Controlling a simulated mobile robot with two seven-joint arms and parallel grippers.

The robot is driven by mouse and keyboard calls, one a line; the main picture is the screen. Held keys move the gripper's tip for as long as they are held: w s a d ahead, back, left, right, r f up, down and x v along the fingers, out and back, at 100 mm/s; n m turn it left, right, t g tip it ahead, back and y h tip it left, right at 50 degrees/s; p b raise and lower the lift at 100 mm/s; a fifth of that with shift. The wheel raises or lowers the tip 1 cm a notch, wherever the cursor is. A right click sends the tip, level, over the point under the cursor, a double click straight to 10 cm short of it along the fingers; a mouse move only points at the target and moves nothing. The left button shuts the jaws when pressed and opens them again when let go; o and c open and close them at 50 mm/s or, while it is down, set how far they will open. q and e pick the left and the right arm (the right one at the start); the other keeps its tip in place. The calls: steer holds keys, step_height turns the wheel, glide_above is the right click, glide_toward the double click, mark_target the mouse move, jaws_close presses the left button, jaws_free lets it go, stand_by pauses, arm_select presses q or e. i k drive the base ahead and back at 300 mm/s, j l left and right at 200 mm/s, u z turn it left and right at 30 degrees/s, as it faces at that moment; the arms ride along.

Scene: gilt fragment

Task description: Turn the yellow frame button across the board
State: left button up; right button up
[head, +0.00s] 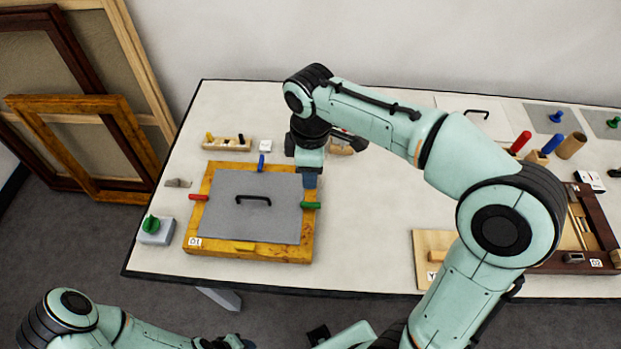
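The yellow frame button (244,246) lies on the front rail of the wooden frame marked D1 (290,252), lengthwise along that rail. A grey board (225,215) with a black handle (253,198) sits inside the frame. The blue button (261,163) at the back, the red button (198,197) at the left and the green button (311,205) at the right point across their rails towards the board. My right gripper (310,181) points down just behind the green button; its finger gap is hidden. My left gripper (228,342) is low at the bottom edge, too small to read.
A grey block with a green knob (156,230) stands left of the frame. A wooden rack (227,143) and a white box (265,146) are behind it. The table right of the frame (370,215) is clear up to a pale wooden board (430,245). My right arm crosses above.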

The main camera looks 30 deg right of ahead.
mark_target(238, 246)
steer(key=k, duration=1)
